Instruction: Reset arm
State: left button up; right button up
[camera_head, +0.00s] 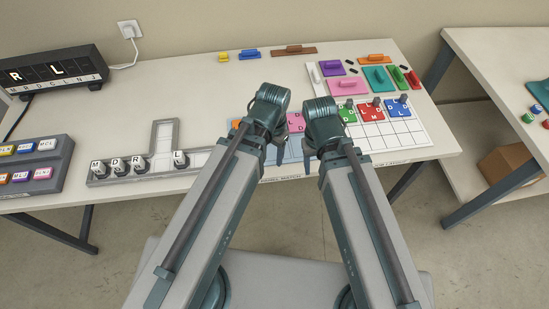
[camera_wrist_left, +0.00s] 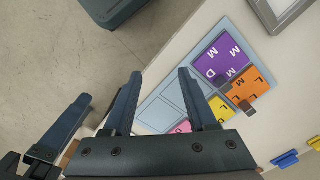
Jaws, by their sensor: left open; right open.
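My left gripper (camera_head: 273,160) hangs over the front edge of the table, around the middle, mostly hidden by its own arm. In the left wrist view it (camera_wrist_left: 157,88) is open, with nothing between its two fingers. A blue-bordered board (camera_wrist_left: 172,100) with purple, orange, yellow and pink lettered tiles lies beyond and between the fingers. My right gripper (camera_head: 313,165) is close beside it on the right, also open and partly hidden by its arm. Dark fingers beside the left gripper also show in the left wrist view (camera_wrist_left: 62,132). I see nothing held by either gripper.
A white grid board (camera_head: 405,139) with green, red and blue tiles lies right of my arms. A black letter display (camera_head: 55,70) stands at back left. Colored handled blocks (camera_head: 340,88) lie at back right.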

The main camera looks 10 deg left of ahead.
pick_arm(q)
jog(key=shift+s+d+n+y, duration=0.5)
jog(key=shift+s+d+n, duration=0.25)
jog(key=shift+s+n, duration=0.3)
dwell(0.7)
